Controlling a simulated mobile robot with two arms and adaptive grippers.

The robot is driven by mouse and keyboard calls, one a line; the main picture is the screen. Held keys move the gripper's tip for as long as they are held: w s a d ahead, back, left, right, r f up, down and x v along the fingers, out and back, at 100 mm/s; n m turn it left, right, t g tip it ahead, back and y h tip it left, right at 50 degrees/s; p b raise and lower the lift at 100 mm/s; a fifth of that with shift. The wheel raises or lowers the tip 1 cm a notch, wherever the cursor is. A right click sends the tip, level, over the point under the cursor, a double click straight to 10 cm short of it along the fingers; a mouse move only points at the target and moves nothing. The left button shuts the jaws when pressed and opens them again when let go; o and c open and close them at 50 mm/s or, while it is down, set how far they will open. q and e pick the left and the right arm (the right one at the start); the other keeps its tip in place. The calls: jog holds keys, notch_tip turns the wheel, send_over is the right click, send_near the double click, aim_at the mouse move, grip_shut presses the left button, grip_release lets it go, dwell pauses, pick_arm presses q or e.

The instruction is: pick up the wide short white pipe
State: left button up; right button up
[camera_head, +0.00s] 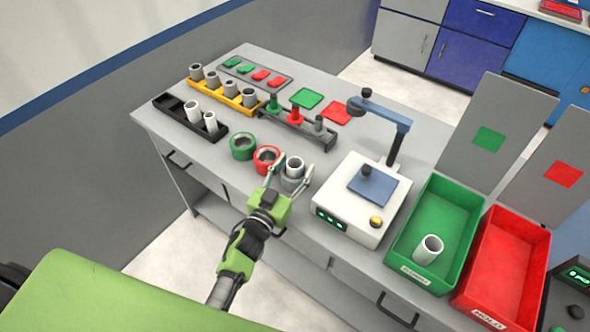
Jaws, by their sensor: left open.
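A wide white pipe (294,164) stands upright in a grey ring holder (291,184) near the front edge of the table. My left gripper (288,176) is open, with one finger to the left of this pipe and the other to its right. I cannot tell whether the fingers touch it. Another wide short white pipe (428,250) is in the green bin (462,205). Two slimmer white pipes (192,111) (210,122) stand in the black rack (165,102). My right gripper is not in view.
Green (242,146) and red (267,160) ring holders sit left of the grey one. A white device (345,210) with a blue arm stands to the right, beside the green and red (508,255) bins. A yellow rack (225,97) holds several grey pipes.

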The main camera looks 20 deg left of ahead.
pick_arm(q)
jog(key=shift+w, duration=0.3)
jog(key=c, duration=1.2)
